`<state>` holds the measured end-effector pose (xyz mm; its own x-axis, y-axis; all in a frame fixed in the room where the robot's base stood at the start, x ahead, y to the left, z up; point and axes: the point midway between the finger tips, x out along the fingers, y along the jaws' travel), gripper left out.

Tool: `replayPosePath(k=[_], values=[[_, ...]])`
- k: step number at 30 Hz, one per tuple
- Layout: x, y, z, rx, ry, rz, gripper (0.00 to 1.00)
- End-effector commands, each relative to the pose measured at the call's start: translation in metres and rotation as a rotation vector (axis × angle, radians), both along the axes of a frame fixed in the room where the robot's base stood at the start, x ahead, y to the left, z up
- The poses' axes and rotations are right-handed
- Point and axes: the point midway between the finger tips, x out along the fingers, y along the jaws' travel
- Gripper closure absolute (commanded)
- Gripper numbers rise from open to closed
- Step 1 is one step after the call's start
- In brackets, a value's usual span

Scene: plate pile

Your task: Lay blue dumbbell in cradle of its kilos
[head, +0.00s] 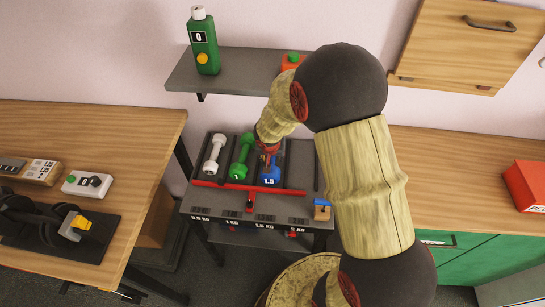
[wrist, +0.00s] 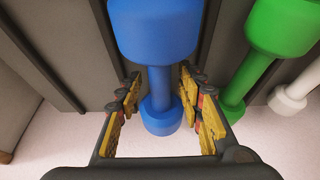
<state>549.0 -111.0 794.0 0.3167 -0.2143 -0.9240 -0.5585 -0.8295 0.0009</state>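The blue dumbbell (head: 269,176), marked 1.5, lies in the third channel from the left of the dark rack (head: 255,206). The front label below that channel appears to read 1.5 KG. My gripper (head: 268,149) is over the dumbbell's far part. In the wrist view, the blue dumbbell (wrist: 155,35) lies between dark dividers. The fingers of my gripper (wrist: 161,88) stand on either side of its handle, with gaps visible on both sides. The gripper is open and holds nothing. My arm hides the rack's right part in the head view.
A green dumbbell (head: 241,158) and a white dumbbell (head: 214,154) lie in the channels to the left. A red bar (head: 225,185) crosses the rack's front. A shelf (head: 235,80) with a green bottle (head: 204,45) hangs above. A wooden table (head: 90,120) stands left, a counter (head: 460,185) right.

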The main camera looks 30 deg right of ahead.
Motion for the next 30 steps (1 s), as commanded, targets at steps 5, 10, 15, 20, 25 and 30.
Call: replayPosePath(k=[5, 10, 15, 20, 25, 30], values=[[0.0, 0.0, 0.002, 0.0, 0.0, 0.0, 0.62], [-0.005, 0.005, 0.024, 0.0, -0.003, 0.001, 0.62], [-0.017, 0.012, 0.059, 0.0, -0.004, 0.0, 0.62], [-0.027, 0.019, 0.087, 0.0, -0.004, 0.001, 0.62], [-0.035, 0.024, 0.106, 0.0, -0.001, 0.0, 0.62], [-0.039, 0.026, 0.12, -0.003, -0.004, 0.006, 0.62]])
